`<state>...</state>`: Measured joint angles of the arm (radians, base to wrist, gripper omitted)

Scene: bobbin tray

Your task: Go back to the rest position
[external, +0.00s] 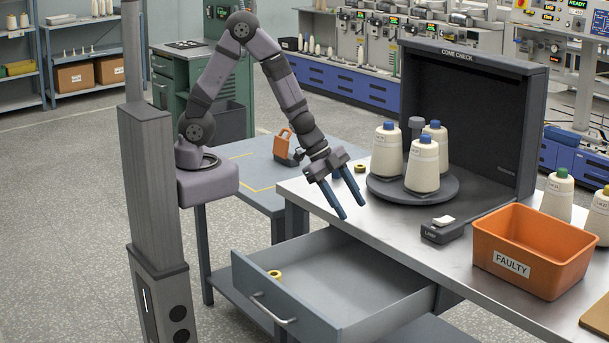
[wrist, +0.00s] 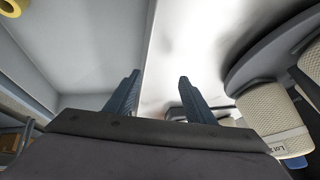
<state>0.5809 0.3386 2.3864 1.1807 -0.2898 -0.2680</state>
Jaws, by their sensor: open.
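My gripper (external: 342,213) is open and empty, tilted downward over the near-left edge of the metal table, above the back of the pulled-out drawer. In the wrist view its two blue fingers (wrist: 158,83) stand apart with nothing between them. My arm reaches from its mount on the left, bent high at the elbow.
The grey drawer (external: 345,330) is open with a yellow ring (external: 274,274) inside. Several cones stand on a dark turntable (external: 412,202) before the cone check booth (external: 522,130). A lamp switch (external: 441,233) and an orange faulty bin (external: 530,283) sit right.

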